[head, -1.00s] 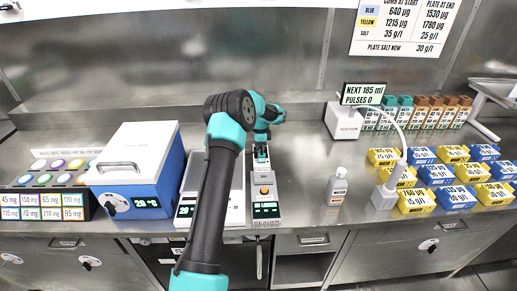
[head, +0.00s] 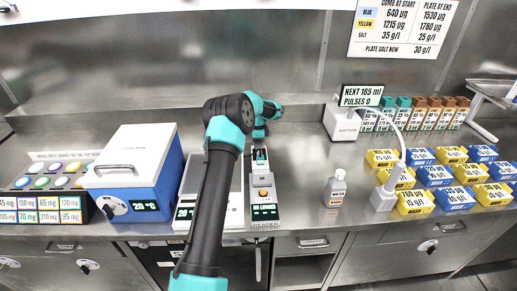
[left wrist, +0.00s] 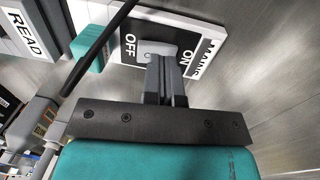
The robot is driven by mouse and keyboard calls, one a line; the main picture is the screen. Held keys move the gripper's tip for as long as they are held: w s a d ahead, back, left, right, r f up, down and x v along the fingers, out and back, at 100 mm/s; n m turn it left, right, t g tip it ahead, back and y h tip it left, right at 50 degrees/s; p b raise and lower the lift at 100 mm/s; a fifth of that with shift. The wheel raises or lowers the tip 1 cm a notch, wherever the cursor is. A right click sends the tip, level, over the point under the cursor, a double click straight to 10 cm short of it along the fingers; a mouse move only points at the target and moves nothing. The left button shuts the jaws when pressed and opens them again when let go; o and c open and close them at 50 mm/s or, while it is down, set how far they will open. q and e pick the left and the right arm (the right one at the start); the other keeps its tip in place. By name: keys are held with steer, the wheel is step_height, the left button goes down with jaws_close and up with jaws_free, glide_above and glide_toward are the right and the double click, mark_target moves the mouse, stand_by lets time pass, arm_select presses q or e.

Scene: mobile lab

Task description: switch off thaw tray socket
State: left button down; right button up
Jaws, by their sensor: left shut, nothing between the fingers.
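In the left wrist view a black and white switch plate (left wrist: 124,57) carries the words OFF and ON, with a grey rocker (left wrist: 150,47) between them. A partly cut-off label beside it seems to read MAINS. My left gripper (left wrist: 163,60) is shut and empty, its fingertips right at the rocker and covering part of it. I cannot tell whether they touch, or which way the rocker is set. In the head view my left gripper (head: 260,142) points down behind the reader with an orange button (head: 263,193); I cannot make out the switch there. My right gripper is not in view.
A blue and white box (head: 135,170) and a flat device with a temperature display stand left of the reader. A bottle (head: 335,187), a white dispenser (head: 342,122) and several blue and yellow boxes are on the right. Bare counter lies between reader and bottle.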

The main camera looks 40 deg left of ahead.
arm_select(q)
step_height(320, 180, up, 12)
steer(key=w, duration=0.1)
steer(key=shift+a, duration=0.35)
steer(key=shift+s+a, duration=0.1)
steer(key=shift+a, duration=0.05)
